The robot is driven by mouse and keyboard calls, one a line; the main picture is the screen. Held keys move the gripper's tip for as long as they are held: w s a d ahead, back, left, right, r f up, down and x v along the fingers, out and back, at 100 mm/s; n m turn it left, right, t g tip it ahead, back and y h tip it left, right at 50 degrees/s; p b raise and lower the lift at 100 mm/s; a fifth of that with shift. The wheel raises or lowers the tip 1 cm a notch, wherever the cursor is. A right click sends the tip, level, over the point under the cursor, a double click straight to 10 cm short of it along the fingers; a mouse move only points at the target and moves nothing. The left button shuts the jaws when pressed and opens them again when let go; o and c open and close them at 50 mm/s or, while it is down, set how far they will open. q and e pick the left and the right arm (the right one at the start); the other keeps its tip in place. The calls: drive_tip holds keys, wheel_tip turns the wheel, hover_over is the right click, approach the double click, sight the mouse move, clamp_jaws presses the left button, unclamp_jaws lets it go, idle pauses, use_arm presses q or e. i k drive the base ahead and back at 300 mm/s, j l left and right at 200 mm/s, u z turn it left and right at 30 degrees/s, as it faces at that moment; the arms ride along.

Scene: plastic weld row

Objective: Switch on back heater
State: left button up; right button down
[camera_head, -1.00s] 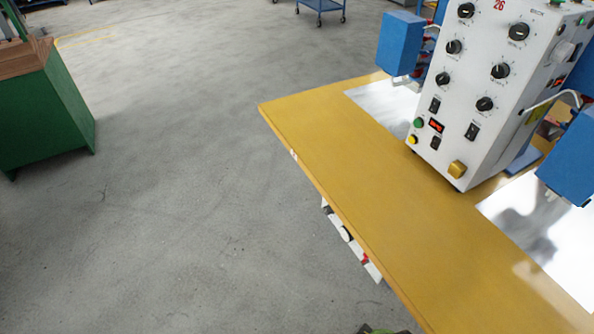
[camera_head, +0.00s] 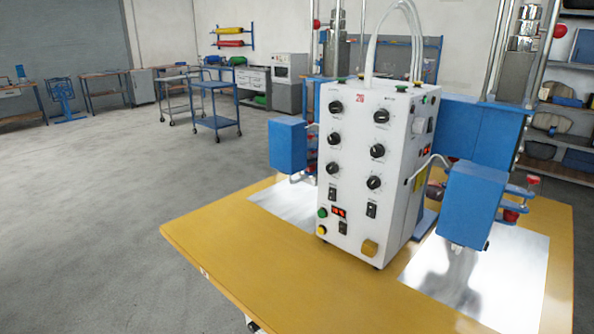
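The white control box (camera_head: 365,170) of the welding machine stands upright on a yellow table (camera_head: 225,237), with its front panel facing me. The panel carries several black knobs (camera_head: 381,116) in two columns. A larger yellow knob (camera_head: 369,247) sits at the bottom right. Switch positions and labels are too small to read. Neither gripper is in view.
Blue heads (camera_head: 288,145) and (camera_head: 472,205) flank the box above shiny metal plates (camera_head: 510,285). Open grey floor (camera_head: 100,210) lies to the left. Blue carts (camera_head: 215,105), workbenches and shelves stand farther back.

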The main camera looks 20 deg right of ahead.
sight(370, 209)
drive_tip(key=z, duration=1.2)
drive_tip(key=k+l, duration=0.05)
drive_tip(key=l, duration=0.05)
